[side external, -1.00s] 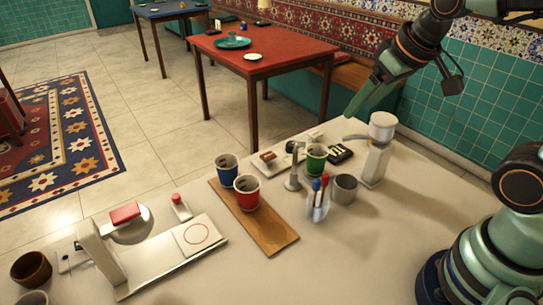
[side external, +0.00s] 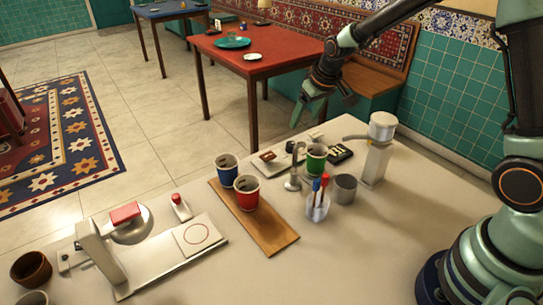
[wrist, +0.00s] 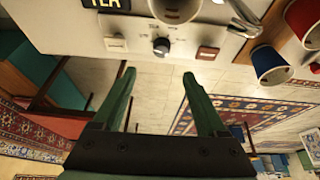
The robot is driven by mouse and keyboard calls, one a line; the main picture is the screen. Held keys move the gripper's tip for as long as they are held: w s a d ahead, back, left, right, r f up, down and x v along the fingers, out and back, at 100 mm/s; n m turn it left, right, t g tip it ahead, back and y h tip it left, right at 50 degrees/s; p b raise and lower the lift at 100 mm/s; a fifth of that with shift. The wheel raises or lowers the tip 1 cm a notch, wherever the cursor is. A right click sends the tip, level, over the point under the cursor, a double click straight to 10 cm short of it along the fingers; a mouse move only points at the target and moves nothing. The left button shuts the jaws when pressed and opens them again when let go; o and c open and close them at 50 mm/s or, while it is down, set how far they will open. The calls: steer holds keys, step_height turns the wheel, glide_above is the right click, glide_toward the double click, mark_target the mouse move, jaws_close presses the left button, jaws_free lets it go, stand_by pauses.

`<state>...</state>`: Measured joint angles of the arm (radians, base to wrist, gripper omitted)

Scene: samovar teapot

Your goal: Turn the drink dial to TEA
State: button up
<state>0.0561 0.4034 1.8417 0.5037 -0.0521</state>
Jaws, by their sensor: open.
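In the wrist view, the dial (wrist: 161,46) is a small dark round knob on a pale panel. I cannot make out the dial in the side view. My gripper (wrist: 159,76) is open and empty, its two green fingers apart, with the dial beyond and between the tips in the picture. In the side view my gripper (side external: 312,112) hangs above the counter's far edge, apart from everything.
A green cup (side external: 316,157) stands near the panel, beside a black sign (side external: 340,153) and a metal tap (side external: 293,176). Blue (side external: 227,170) and red (side external: 247,192) cups share a wooden board (side external: 270,238). A spouted dispenser (side external: 377,150) stands right.

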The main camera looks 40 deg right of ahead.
mark_target(291, 144)
steer(key=x, duration=1.1)
steer(key=shift+w+a+f, duration=0.15)
steer(key=shift+f, duration=0.2)
jaws_close()
steer(key=shift+a+m, duration=0.1)
steer(key=shift+m, duration=1.2)
jaws_free()
steer(key=shift+r, duration=0.1)
